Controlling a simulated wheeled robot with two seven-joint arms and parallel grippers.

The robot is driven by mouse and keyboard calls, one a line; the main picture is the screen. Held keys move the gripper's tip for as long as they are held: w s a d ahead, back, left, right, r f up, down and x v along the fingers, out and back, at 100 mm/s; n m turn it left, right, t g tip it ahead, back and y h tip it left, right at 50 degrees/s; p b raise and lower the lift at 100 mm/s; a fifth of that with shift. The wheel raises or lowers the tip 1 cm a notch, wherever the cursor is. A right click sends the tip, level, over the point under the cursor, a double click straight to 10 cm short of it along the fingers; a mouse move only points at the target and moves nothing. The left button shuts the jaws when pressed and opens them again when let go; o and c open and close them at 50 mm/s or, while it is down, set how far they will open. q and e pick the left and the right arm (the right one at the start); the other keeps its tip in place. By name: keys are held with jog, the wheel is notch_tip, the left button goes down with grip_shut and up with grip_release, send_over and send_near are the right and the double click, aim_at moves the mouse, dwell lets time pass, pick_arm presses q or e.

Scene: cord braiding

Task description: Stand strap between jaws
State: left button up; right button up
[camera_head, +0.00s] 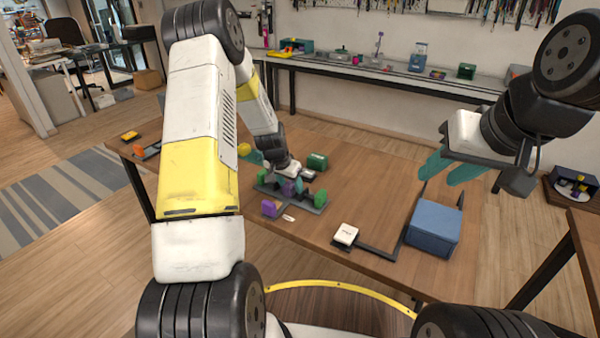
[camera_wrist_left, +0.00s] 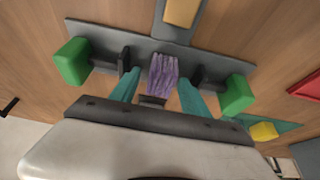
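A purple strap (camera_wrist_left: 163,75) stands between two dark jaws, the left one (camera_wrist_left: 123,62) and the right one (camera_wrist_left: 198,76), on a grey fixture (camera_wrist_left: 90,33). Green blocks, one (camera_wrist_left: 72,60) on the left and one (camera_wrist_left: 237,95) on the right, sit at the outer ends. My left gripper (camera_wrist_left: 157,88) has teal fingers on either side of the strap, with visible gaps. In the head view the left gripper (camera_head: 287,176) is low over the fixture, partly hiding the strap (camera_head: 289,188). My right gripper (camera_head: 449,170) is open and empty above the table's right side.
A purple block (camera_head: 270,208) lies in front of the fixture. A green box (camera_head: 317,161) is behind it. A white-topped block (camera_head: 346,234) and a blue box (camera_head: 433,227) stand to the right.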

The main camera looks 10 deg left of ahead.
pick_arm(q)
jog(key=shift+r, duration=0.15)
jog(key=shift+s+r, duration=0.1)
jog(key=shift+r, duration=0.25)
jog(key=s+d+v, duration=0.1)
jog(key=d+v, duration=0.2)
jog(key=v, duration=1.6)
jog(key=s+d+r+n+t, duration=0.1)
jog(key=s+d+r, duration=0.1)
jog(key=s+r, duration=0.5)
jog(key=s+d+r+n, duration=0.2)
jog(key=s+r, duration=0.5)
jog(key=s, duration=1.1)
jog(key=shift+d+r+t+h, duration=0.2)
jog(key=shift+t+h, duration=0.1)
jog(key=shift+t, duration=0.1)
